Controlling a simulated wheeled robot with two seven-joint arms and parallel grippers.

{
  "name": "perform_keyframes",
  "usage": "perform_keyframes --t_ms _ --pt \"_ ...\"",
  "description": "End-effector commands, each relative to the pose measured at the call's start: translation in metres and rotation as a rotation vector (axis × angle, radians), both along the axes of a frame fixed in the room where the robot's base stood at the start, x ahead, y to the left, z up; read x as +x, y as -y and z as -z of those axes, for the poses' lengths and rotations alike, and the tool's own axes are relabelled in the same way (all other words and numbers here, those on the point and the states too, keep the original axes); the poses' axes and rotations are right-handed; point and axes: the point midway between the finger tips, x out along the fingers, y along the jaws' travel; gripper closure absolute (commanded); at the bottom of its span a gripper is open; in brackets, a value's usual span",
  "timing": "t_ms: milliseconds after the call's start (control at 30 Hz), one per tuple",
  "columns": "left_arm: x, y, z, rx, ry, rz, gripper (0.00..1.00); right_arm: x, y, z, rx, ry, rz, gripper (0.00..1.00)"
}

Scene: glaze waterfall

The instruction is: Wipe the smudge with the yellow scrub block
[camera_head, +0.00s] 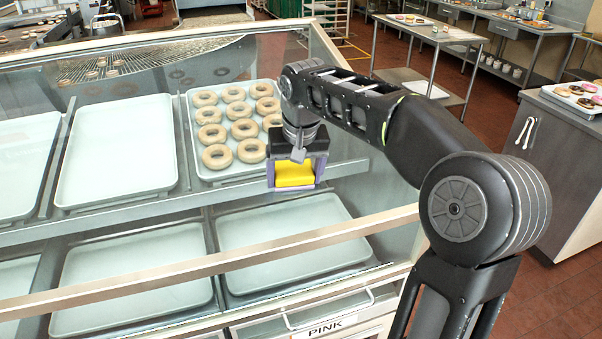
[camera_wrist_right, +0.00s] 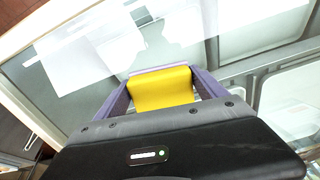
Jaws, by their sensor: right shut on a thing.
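My right gripper (camera_head: 295,182) is shut on the yellow scrub block (camera_head: 294,174) and holds it in front of the display case's glass. The block also shows in the right wrist view (camera_wrist_right: 162,89), between the two purple fingers. I cannot tell whether the block touches the glass (camera_wrist_right: 85,75). I cannot make out a clear smudge in either view; pale reflections cover part of the glass in the wrist view. My left gripper is not in view.
A tray of doughnuts (camera_head: 188,125) lies on the upper shelf behind the block. Empty trays (camera_head: 118,155) stand to its left and below. A wooden rail (camera_head: 210,265) runs across the case's front. A steel table (camera_head: 430,34) and a grey cabinet (camera_head: 565,165) stand at right.

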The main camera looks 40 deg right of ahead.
Motion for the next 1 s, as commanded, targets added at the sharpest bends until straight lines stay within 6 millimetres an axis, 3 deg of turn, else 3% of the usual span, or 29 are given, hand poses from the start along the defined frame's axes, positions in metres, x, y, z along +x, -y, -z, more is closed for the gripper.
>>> perform_keyframes --t_ms 233,633,1000 --pt "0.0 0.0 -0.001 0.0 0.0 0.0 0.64 0.006 -0.019 0.0 0.001 -0.001 -0.001 0.57" --pt "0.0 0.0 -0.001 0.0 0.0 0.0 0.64 0.006 -0.02 -0.002 0.0 0.0 0.001 0.57" --pt "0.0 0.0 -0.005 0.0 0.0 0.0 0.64 -0.001 -0.023 -0.033 0.0 0.003 0.001 0.57"
